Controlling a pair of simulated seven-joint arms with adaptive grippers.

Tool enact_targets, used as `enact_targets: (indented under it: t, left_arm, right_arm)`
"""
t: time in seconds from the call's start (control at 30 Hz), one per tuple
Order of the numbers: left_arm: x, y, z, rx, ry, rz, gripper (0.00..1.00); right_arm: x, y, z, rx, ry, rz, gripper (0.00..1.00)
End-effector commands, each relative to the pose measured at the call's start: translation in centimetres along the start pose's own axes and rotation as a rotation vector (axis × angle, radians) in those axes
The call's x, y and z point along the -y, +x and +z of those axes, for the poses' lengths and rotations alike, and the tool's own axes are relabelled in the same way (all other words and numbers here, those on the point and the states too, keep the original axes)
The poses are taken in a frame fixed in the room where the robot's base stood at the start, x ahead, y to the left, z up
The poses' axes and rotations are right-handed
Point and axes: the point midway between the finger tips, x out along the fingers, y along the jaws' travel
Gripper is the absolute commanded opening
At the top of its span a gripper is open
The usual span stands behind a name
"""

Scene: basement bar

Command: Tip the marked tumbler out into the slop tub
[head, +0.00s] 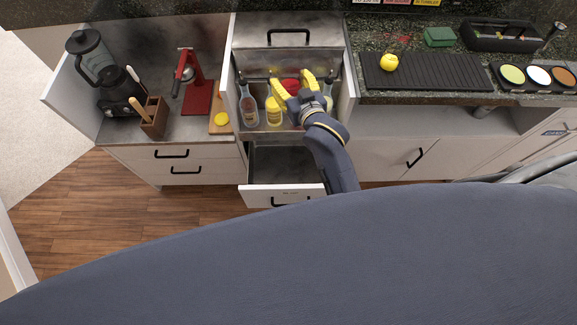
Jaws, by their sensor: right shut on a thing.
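My right gripper (294,90), with yellow fingers, is over the metal bottle well in the middle of the bar. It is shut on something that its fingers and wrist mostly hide. A red thing (290,85) shows between the fingers; I cannot tell whether it is the held thing. I cannot make out a marked tumbler or pick out the slop tub for sure. An open drawer (284,190) with a dark inside sits below the well, partly behind my right arm. My left gripper is not in view.
A brown-red bottle (249,109) and a yellow bottle (273,112) stand close left of the gripper. A blender (92,62) and a red press (197,97) are at the left. A yellow fruit (389,62) lies on the black mat (430,75) at the right.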

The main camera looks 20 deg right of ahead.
Motion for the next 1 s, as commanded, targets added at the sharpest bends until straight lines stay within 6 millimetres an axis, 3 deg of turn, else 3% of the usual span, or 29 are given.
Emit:
enact_targets:
  t: [0.2,0.47,0.7,1.0]
  left_arm:
    - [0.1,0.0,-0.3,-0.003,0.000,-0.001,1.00]
    - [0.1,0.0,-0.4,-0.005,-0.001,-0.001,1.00]
    - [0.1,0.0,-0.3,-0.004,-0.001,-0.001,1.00]
    - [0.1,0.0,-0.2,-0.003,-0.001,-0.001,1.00]
  right_arm:
    - [3.3,0.5,6.4,0.009,-0.015,-0.051,0.20]
    - [7.2,-0.5,13.7,0.007,-0.032,-0.110,0.20]
    - [10.7,-2.8,19.9,0.001,-0.044,-0.164,0.20]
    - [14.2,-6.3,25.6,-0.010,-0.047,-0.220,0.20]
